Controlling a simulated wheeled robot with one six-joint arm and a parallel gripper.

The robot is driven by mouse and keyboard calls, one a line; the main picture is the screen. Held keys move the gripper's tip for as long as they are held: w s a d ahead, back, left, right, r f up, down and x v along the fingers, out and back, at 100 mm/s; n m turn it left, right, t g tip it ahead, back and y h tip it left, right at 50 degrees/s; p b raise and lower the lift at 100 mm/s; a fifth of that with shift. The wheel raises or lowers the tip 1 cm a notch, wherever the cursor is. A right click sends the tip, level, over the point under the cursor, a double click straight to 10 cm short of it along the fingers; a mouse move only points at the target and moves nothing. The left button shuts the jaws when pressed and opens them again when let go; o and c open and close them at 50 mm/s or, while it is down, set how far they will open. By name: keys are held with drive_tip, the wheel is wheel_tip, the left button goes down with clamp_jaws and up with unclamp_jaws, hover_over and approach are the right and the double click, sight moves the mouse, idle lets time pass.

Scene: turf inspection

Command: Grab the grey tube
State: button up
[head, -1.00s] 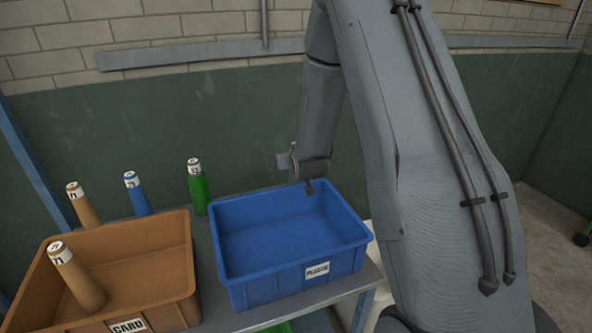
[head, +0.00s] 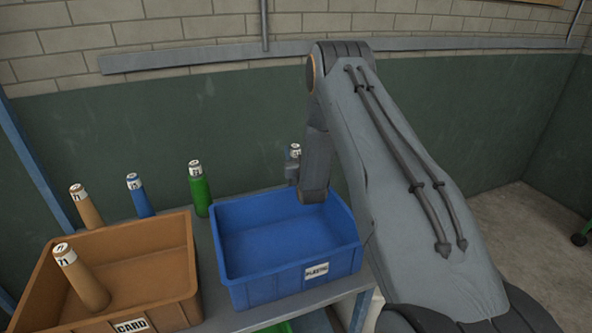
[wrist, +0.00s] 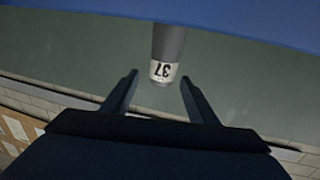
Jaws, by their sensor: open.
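The grey tube (wrist: 168,44) has a white cap label reading 37. It shows upside down in the wrist view, straight ahead of my gripper and between the lines of its fingers, with its far end hidden by a blue surface. In the head view only its white-labelled top (head: 295,150) shows, behind the blue bin and mostly hidden by my arm. My gripper (wrist: 157,86) is open and empty, its fingertips apart on both sides of the tube's label end. I cannot tell how far the tube lies beyond the fingertips.
The blue PLASTIC bin (head: 245,281) stands on the bench in front of the tube, empty where visible. A brown CARD bin (head: 170,312) at left holds a brown tube (head: 85,281). Green (head: 200,190), blue (head: 139,196) and another brown tube (head: 86,207) stand behind.

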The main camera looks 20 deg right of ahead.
drive_tip(key=shift+w+d+f+p, duration=0.15)
drive_tip(key=shift+w+p, duration=0.3)
drive_tip(key=shift+w, duration=1.15)
drive_tip(key=shift+c, duration=0.4)
clamp_jaws()
drive_tip(key=shift+r, duration=0.2)
